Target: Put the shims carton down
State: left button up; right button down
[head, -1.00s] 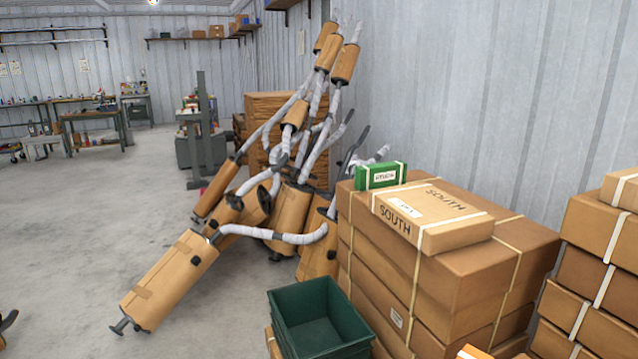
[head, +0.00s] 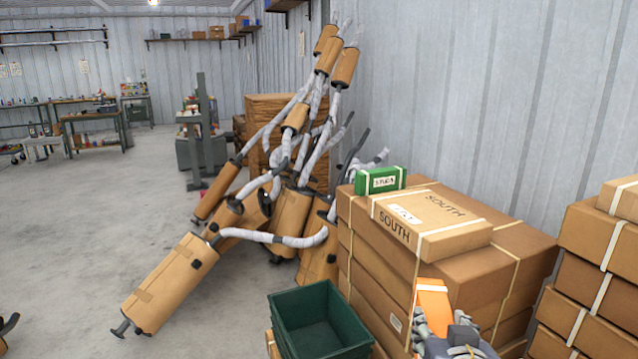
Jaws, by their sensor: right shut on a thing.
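The shims carton (head: 433,300) is a small orange box with a pale band, low in the head view; no name on it can be read. My right gripper (head: 442,334) is shut on it from below in the picture, and its fingers hide the carton's lower part. The carton shows in front of the big stack of strapped brown boxes (head: 455,275); I cannot tell whether it touches them. My left gripper is not in view.
A flat box marked SOUTH (head: 430,218) and a green carton (head: 380,180) lie on the stack. Bare top shows at the stack's right (head: 515,243). An empty green bin (head: 318,315) stands left of the stack. Wrapped mufflers (head: 170,283) lean behind. More boxes (head: 590,265) stand right.

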jog(key=r, duration=0.1)
jog(key=r+n+y, duration=0.2)
jog(key=r, duration=0.1)
jog(key=shift+w+a+r, duration=0.1)
jog(key=shift+w+a, duration=0.05)
jog(key=shift+a, duration=0.2)
